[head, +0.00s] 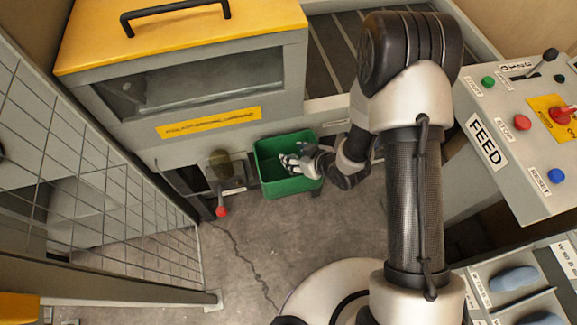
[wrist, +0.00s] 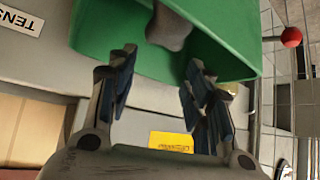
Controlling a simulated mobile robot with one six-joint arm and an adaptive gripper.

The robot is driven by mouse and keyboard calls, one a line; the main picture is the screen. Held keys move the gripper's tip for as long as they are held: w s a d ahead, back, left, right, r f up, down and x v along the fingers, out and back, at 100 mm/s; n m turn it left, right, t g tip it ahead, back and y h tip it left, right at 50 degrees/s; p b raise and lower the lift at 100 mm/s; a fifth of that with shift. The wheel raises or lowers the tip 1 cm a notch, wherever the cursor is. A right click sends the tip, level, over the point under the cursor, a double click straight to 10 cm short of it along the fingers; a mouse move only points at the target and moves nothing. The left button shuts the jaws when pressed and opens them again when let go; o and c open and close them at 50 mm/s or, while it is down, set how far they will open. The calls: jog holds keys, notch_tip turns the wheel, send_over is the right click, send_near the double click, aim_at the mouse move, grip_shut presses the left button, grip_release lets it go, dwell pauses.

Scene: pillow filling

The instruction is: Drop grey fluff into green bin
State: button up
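The green bin (head: 291,187) stands on the floor below the yellow-topped machine. In the wrist view the bin (wrist: 105,30) fills the top of the picture. The grey fluff (wrist: 168,26) is a smooth grey lump at the bin's mouth, beyond my fingertips and apart from them. I cannot tell whether it rests in the bin or is still in the air. My gripper (wrist: 160,64) is open, with a wide empty gap between its fingers. In the head view my gripper (head: 288,160) is over the bin's opening; the fluff is not clearly visible there.
A red-knobbed lever (head: 221,211) stands left of the bin. The yellow-topped machine (head: 190,100) is behind it, and a wire mesh fence (head: 90,150) is at left. The FEED control panel (head: 505,145) is at right. The grey floor in front is clear.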

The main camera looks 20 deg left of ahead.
jog(key=o, duration=0.3)
jog(key=v, duration=1.2)
jog(key=shift+r, duration=0.1)
